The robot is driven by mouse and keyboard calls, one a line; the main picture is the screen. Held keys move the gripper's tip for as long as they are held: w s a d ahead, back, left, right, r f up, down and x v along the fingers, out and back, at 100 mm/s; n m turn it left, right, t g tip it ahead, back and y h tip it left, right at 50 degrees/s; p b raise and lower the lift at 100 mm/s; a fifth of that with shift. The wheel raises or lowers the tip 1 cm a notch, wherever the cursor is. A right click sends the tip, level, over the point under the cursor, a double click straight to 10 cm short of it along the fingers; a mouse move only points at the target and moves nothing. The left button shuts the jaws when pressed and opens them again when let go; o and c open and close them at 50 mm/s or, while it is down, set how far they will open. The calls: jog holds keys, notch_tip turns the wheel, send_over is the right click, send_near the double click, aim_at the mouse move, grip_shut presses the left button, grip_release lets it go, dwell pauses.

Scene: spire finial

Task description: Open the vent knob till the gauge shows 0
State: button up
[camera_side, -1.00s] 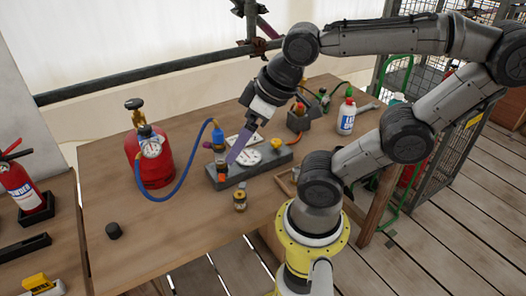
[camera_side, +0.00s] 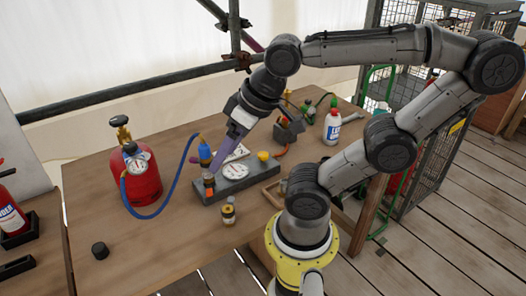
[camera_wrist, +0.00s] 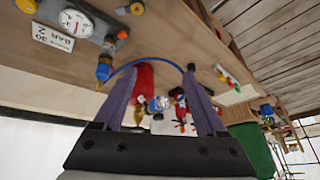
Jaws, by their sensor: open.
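The grey manifold block (camera_side: 240,184) lies on the bench. A white round gauge (camera_side: 236,171) is on its top and also shows in the wrist view (camera_wrist: 75,21); its needle is too small to read. A yellow knob (camera_side: 263,156) is at the block's right end, an orange-topped knob (camera_side: 208,181) at its left end, seen also in the wrist view (camera_wrist: 122,35). I cannot tell which is the vent knob. My gripper (camera_wrist: 158,76) has purple fingers, spread apart with nothing held. In the side view the fingers (camera_side: 214,167) are close by the orange-topped knob; contact cannot be seen.
A blue regulator (camera_side: 205,154) and blue hose (camera_side: 170,196) link the block to a red cylinder (camera_side: 144,180) with its own gauge. A small brass-and-black fitting (camera_side: 228,213) stands in front of the block. A black cap (camera_side: 100,250) lies front left. A white bottle (camera_side: 332,126) stands right.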

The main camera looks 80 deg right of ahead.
jog(key=w+d+r+m+g+h, duration=0.1)
jog(key=w+d+r+m+g, duration=0.1)
jog(key=w+d+m, duration=0.5)
jog(key=m+g+y, duration=0.1)
jog(key=m+g, duration=0.3)
jog(key=m, duration=1.1)
send_over(263, 153)
notch_tip(263, 153, down, 9)
notch_tip(263, 153, down, 13)
jog(key=shift+a+r, duration=0.1)
jog(key=shift+r, duration=0.1)
grip_shut()
